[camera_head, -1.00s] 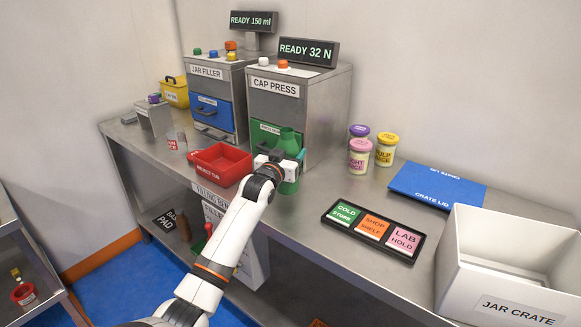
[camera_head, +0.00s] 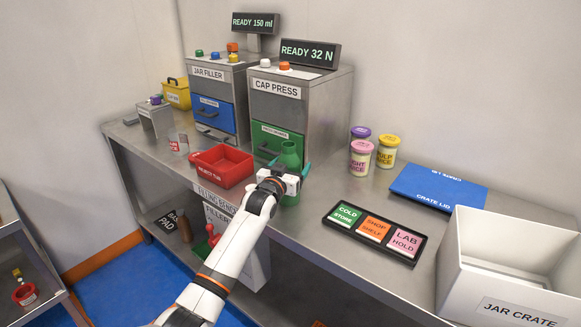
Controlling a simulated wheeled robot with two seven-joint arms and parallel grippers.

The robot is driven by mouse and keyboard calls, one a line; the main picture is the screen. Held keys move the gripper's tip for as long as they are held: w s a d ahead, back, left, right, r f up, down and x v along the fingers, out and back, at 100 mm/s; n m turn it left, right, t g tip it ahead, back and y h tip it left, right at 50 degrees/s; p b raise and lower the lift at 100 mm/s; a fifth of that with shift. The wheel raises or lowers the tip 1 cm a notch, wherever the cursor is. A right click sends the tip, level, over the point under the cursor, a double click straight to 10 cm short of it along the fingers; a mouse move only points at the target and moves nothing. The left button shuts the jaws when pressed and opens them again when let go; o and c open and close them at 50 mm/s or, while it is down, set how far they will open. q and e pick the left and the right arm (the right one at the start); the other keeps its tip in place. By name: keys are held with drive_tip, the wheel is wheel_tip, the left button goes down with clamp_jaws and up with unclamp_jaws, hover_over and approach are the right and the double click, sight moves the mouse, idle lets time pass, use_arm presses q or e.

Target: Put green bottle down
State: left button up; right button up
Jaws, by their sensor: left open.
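The green bottle (camera_head: 290,156) stands upright on the steel bench in front of the cap press. Its neck and shoulder show above my left gripper (camera_head: 291,179), and its lower part is mostly hidden by the gripper. My left gripper is open at the bottle, with its fingers at the bottle's sides. I cannot tell whether a finger touches it. My right gripper is not in view.
The red reject tub (camera_head: 222,166) stands left of the bottle. The cap press (camera_head: 318,110) is behind it. The label tray (camera_head: 375,231) and several lidded jars are to the right. Bare bench lies between bottle and tray.

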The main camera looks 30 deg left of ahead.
use_arm(q)
drive_tip(key=shift+r, duration=0.15)
drive_tip(key=s+d, duration=0.2)
drive_tip(key=s, duration=0.9)
drive_tip(key=shift+s, duration=0.4)
drive_tip(key=shift+d, duration=0.1)
